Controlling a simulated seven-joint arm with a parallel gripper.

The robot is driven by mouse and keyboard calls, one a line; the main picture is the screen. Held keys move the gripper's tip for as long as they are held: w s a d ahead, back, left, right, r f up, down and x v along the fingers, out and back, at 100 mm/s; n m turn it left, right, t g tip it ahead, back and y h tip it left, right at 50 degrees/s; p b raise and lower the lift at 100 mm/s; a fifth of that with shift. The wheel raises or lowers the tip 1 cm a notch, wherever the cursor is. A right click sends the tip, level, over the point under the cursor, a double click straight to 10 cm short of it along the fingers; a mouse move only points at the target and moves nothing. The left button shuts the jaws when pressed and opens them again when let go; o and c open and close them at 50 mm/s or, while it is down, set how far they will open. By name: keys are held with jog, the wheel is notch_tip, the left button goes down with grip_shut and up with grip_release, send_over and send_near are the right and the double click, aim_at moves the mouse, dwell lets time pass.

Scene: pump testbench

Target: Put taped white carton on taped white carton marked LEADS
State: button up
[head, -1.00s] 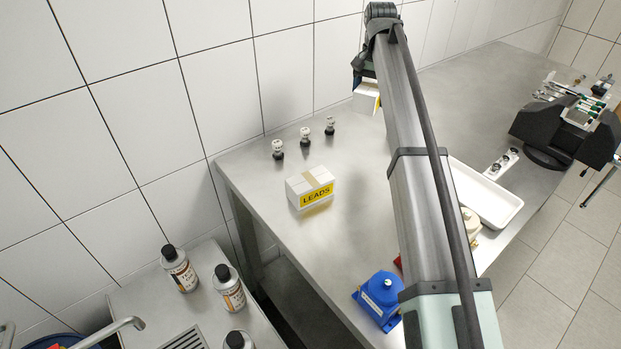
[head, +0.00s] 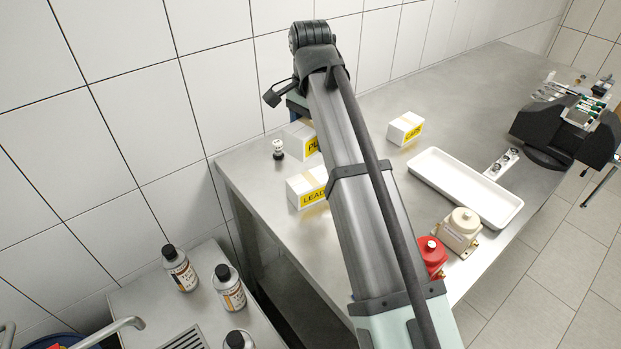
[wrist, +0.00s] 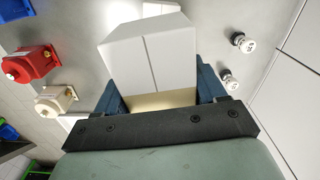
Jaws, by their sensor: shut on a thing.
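My gripper (wrist: 160,86) is shut on a taped white carton (wrist: 145,55), with a dark blue finger on each side of it. In the head view the held carton (head: 296,139) shows a yellow label beginning "PU", partly hidden by my arm. It appears just beyond the taped white carton marked LEADS (head: 304,193), which sits on the steel bench, its right end hidden by my arm. The height of the held carton above the bench is hard to tell. In the wrist view part of a white carton with tan tape (wrist: 160,9) shows past the held one.
A carton marked CAPS (head: 406,128) stands farther right on the bench (head: 470,95). A white tray (head: 430,162), a beige pump (head: 460,231) and a red pump (head: 432,256) are to the right. A small fitting (head: 278,149) stands left of the held carton.

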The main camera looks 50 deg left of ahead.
aim_at(310, 179)
jog(key=shift+m, duration=0.7)
jog(key=shift+d+f, duration=0.1)
jog(key=shift+f, duration=4.85)
jog(key=shift+f, duration=0.2)
jog(key=o, duration=1.1)
jog(key=shift+o, duration=0.2)
jog(key=shift+r, duration=0.2)
notch_tip(310, 179, up, 12)
